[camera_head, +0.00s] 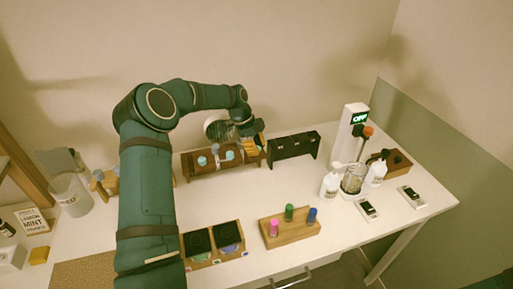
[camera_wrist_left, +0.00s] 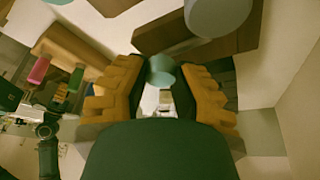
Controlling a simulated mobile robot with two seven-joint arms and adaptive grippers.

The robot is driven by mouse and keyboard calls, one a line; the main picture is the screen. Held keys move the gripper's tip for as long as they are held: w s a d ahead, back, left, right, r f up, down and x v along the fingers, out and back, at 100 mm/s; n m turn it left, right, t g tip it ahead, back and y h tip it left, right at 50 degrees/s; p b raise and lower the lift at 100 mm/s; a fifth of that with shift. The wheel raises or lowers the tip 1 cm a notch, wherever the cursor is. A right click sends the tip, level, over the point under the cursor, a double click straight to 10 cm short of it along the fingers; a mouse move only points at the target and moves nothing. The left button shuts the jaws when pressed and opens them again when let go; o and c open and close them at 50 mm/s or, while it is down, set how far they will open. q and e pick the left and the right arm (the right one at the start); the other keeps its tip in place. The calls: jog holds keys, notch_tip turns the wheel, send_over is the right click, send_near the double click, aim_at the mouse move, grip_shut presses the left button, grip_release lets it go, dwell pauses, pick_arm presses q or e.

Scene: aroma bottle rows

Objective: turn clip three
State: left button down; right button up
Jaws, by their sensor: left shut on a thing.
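A brown wooden rack (camera_head: 196,174) stands at the back of the table with several pale teal clips along it. One clip (camera_head: 202,161) stands at its left, clear of the gripper. My left gripper (camera_head: 255,146) is at the rack's right end, its orange-yellow fingers pointing down. In the left wrist view, a teal round-topped piece (camera_wrist_left: 160,66) sits between the ridged fingers, and they are shut on it. It looks like one of the clips; its number cannot be read. Its lower part is hidden. My right gripper is not in view.
A dark slotted stand (camera_head: 293,147) is just right of the gripper. A wooden block (camera_head: 290,232) with pink, green and blue tubes stands in front. A white machine marked OFF (camera_head: 349,135) and pump bottles (camera_head: 331,184) are at the right. The table's middle is clear.

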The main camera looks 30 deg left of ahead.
pick_arm(q)
jog(key=shift+f+m+g, duration=0.15)
jog(key=shift+m+g, duration=0.15)
jog(key=shift+m, duration=0.3)
jog(key=shift+s, duration=0.1)
jog(key=c, duration=1)
grip_release()
jog(key=shift+d, duration=0.1)
jog(key=v, duration=1.2)
